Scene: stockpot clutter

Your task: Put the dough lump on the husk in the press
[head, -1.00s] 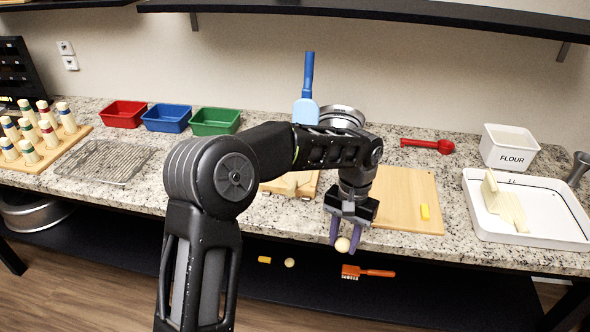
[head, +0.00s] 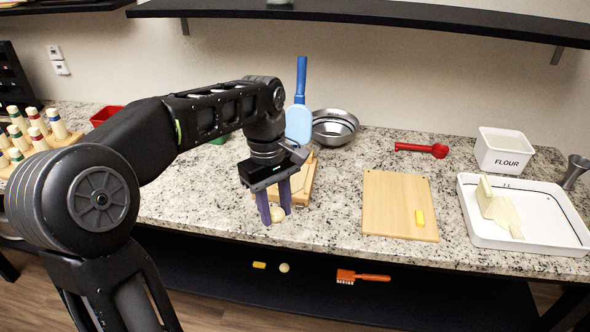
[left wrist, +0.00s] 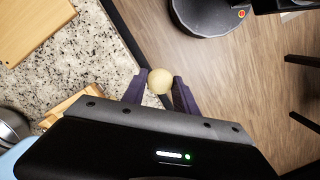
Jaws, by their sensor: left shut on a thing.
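My left gripper (head: 277,212) is shut on a round pale dough lump (head: 278,214). It holds the lump near the counter's front edge, in front of the wooden press (head: 304,186). In the left wrist view the dough lump (left wrist: 160,82) sits between the two purple fingertips (left wrist: 159,88). The press (left wrist: 72,104) is partly in view there, left of the fingers. A light blue paddle with a blue handle (head: 299,120) stands upright at the back of the press. My arm hides much of the press, and I cannot make out the husk in it. My right gripper is not in view.
A cutting board (head: 385,200) with a yellow block (head: 420,218) lies right of the press. A metal bowl (head: 340,127) stands behind. A white tray (head: 470,235) holds pale pieces. Another pale ball (head: 284,267) and an orange brush (head: 365,278) are on the lower shelf.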

